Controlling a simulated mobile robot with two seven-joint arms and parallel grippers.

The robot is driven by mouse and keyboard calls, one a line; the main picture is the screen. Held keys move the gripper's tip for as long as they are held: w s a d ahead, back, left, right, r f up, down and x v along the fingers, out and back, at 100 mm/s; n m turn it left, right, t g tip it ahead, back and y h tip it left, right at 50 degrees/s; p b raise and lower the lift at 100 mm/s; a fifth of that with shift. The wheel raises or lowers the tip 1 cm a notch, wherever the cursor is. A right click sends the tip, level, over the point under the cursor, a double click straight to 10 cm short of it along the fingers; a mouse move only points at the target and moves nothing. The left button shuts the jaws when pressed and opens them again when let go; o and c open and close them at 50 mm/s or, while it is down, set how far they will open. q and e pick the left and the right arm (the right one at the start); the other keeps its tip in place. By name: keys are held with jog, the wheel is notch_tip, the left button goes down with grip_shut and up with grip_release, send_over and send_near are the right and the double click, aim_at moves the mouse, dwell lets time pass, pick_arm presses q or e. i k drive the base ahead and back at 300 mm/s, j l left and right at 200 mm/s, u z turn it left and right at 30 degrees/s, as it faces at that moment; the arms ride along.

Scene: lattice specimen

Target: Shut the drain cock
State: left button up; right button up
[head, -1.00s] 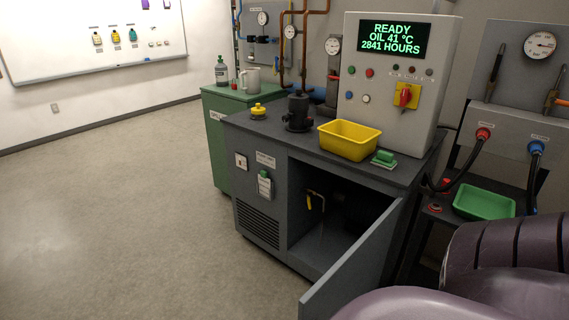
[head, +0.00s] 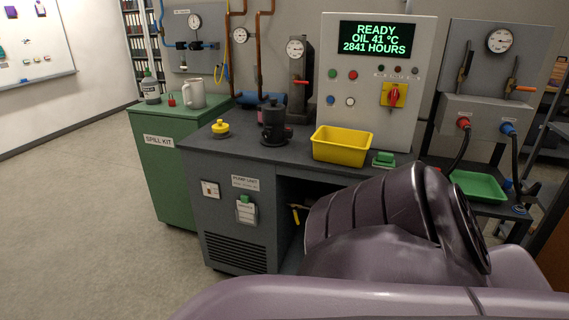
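The drain cock shows as a small yellow lever (head: 295,213) inside the dark open compartment of the grey cabinet (head: 225,230). It slants downward, and its pipe and body are mostly in shadow. My arm, a large purple-grey form, covers the right part of the compartment and the lower right of the head view.
On the cabinet top stand a yellow tub (head: 342,146), a black filler (head: 273,125), a yellow cap (head: 220,129) and a green block (head: 383,159). A control box (head: 350,105) stands behind. A green spill kit cabinet (head: 165,180) adjoins on the left. Floor at left is clear.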

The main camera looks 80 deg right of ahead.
aim_at(294, 211)
jog(key=i+l+z, duration=0.1)
jog(key=i+z, duration=0.4)
jog(key=i+j+z, duration=0.15)
jog(key=i+z, duration=0.35)
jog(key=i+l+z, duration=0.1)
jog(key=i+z, duration=1)
jog(key=z, duration=0.25)
jog(key=i+j+z, duration=0.1)
jog(key=z, duration=0.35)
jog(key=i+j+z, duration=0.2)
jog(key=z, duration=0.25)
